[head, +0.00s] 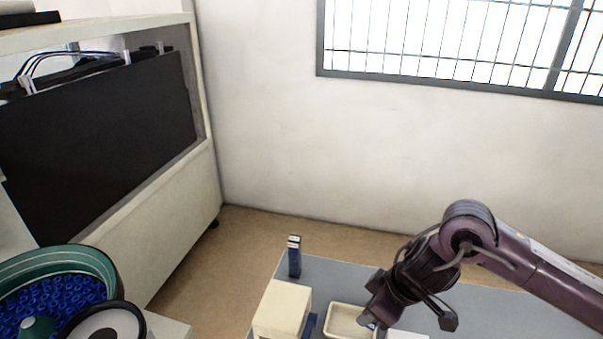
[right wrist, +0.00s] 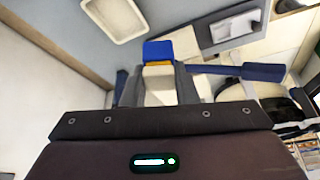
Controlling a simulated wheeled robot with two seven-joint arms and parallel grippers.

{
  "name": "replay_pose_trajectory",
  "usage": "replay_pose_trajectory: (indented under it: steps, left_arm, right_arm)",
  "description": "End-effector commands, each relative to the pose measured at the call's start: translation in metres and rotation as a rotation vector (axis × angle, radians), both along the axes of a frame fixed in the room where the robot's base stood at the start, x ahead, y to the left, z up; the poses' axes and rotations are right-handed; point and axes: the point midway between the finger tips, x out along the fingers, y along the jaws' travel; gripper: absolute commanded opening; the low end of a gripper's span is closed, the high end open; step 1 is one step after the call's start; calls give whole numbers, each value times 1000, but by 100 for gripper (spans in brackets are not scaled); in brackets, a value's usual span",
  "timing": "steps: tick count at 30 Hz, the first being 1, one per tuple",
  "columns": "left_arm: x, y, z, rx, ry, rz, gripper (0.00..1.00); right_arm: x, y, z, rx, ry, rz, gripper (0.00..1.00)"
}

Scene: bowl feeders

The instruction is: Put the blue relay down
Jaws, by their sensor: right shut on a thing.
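My right gripper (head: 374,316) is low at the front of the table in the head view, close to a shallow cream tray (head: 345,320). In the right wrist view the gripper (right wrist: 160,82) is shut on the blue relay (right wrist: 157,50), which has a blue end, a yellow band and a cream body. The relay is between the fingers, and in the head view it is mostly hidden by the gripper. I cannot tell whether it touches anything below. The tray also shows in the right wrist view (right wrist: 117,16). My left gripper is out of view.
A cream block (head: 282,308) stands on the grey-blue table (head: 330,274), with a slim blue and white item (head: 294,257) behind it. A green bowl feeder (head: 75,258) with many blue parts is at lower left. The far strip of table is clear.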

Motion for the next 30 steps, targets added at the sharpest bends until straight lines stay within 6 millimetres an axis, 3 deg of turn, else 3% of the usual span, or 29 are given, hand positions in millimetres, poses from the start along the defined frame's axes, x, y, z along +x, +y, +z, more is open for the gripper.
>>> replay_pose_trajectory:
  steps: [9, 15, 21, 30]
  left_arm:
    - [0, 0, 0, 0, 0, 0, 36]
    - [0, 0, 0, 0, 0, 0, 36]
    - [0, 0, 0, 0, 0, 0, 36]
    - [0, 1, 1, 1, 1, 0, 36]
  right_arm:
    - [3, -28, 34, -2, -11, -539, 4]
    - [2, -44, 45, -1, -7, -793, 4]
    - [1, -51, 50, -1, -1, -912, 4]
    - [0, -52, 48, 1, 3, -926, 4]
